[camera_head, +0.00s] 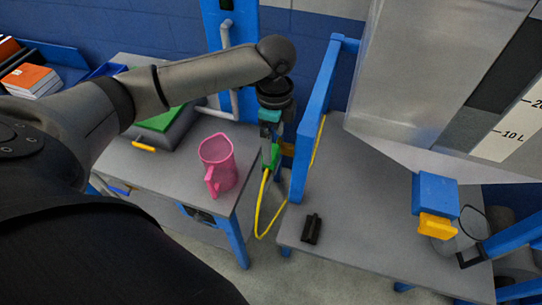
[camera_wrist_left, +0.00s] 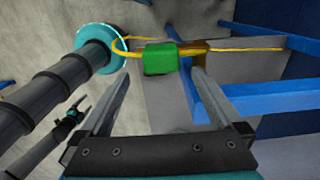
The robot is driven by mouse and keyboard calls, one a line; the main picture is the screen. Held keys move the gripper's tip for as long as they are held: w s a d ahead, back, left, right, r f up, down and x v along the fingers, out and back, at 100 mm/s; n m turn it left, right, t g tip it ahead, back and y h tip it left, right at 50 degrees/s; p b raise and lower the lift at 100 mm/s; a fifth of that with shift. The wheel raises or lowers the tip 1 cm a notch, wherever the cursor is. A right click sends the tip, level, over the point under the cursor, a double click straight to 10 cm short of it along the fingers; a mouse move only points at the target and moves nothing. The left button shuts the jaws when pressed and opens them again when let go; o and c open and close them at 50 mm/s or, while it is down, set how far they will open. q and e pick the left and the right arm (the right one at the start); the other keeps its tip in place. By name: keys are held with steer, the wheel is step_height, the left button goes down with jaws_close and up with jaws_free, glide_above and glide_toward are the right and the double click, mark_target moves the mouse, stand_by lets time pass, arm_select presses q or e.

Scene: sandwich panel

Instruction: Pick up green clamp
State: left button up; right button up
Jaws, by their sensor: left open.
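The green clamp (camera_head: 271,158) is a small green block with a yellow cable hanging from it, in the gap between two grey tables. It also shows in the left wrist view (camera_wrist_left: 160,58), with yellow cable on both sides. My left gripper (camera_head: 269,135) points down just above the clamp in the head view, partly covering it. In the left wrist view its two fingers (camera_wrist_left: 161,74) are open and apart, with the clamp just beyond and between their tips. Whether they touch it I cannot tell.
A pink pitcher (camera_head: 217,164) stands on the left table (camera_head: 185,187), close to the clamp. A blue upright frame (camera_head: 314,120) rises just right of the clamp. A small black object (camera_head: 311,228) lies on the right table (camera_head: 360,210), which has free room in its middle.

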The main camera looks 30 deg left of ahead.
arm_select(q)
steer(key=f, duration=0.4)
steer(key=shift+a, duration=0.4)
steer(key=shift+f, duration=0.4)
jaws_close()
steer(key=shift+r, duration=0.1)
step_height(320, 180, up, 20)
steer(key=p, duration=0.1)
stand_by(0.3)
